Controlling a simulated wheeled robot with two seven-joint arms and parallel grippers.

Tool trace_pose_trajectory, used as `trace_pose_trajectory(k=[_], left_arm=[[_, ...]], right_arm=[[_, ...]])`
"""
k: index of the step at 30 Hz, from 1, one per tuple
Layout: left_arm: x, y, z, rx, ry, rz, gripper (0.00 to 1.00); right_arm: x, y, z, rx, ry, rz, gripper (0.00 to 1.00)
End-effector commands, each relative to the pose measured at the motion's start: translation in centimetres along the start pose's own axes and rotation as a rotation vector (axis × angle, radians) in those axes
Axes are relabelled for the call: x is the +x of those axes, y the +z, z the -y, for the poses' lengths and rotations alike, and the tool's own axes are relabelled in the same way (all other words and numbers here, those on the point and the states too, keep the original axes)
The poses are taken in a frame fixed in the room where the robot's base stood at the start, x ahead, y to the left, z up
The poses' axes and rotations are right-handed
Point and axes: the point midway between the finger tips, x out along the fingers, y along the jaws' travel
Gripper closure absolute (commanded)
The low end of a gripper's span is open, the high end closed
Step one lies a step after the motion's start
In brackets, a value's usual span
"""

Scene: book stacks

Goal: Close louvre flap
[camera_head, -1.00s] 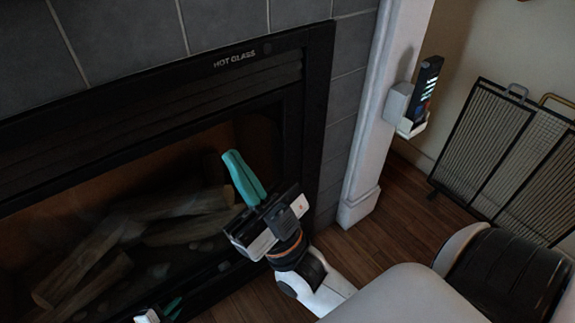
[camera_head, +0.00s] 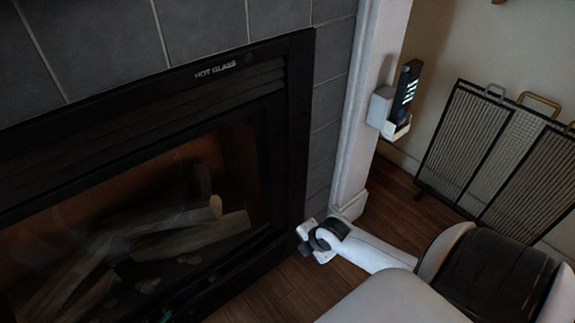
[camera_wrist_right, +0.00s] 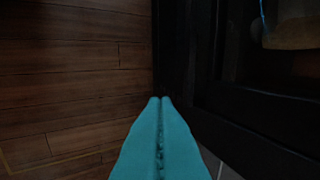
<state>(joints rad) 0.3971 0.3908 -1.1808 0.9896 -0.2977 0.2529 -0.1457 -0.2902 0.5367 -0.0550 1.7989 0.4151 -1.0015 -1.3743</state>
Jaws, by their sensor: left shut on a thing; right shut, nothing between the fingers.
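The black fireplace (camera_head: 300,150) has a dark slatted louvre band (camera_head: 150,112) above its glass in the head view. I cannot make out a separate flap or whether it stands open.
Logs (camera_head: 190,235) lie behind the glass. A white post (camera_head: 368,120) carries a holder with a black remote (camera_head: 407,88). A folding mesh screen (camera_head: 500,150) leans at the right wall. The wood floor (camera_head: 270,295) is clear before the fireplace.

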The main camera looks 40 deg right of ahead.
Motion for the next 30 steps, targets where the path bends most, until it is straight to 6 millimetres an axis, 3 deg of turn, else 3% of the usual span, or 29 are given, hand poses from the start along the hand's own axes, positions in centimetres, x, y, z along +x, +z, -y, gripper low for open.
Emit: trace_pose_trajectory(k=[5,18,24,30], left_arm=[[0.0,-0.1,0.2,-0.004,-0.003,-0.004,1.0],[0.0,-0.1,0.2,-0.004,-0.003,-0.003,1.0],[0.0,-0.1,0.2,-0.003,-0.003,-0.003,1.0],[0.0,-0.1,0.2,-0.003,-0.003,-0.003,1.0]], right_arm=[[1.9,-0.2,-0.3,-0.003,0.015,-0.003,1.0],[10.1,-0.1,-0.3,-0.002,0.013,-0.002,1.0],[10.9,-0.1,2.6,-0.004,0.01,-0.003,1.0],[11.1,-0.1,3.5,-0.005,0.012,-0.003,1.0]])
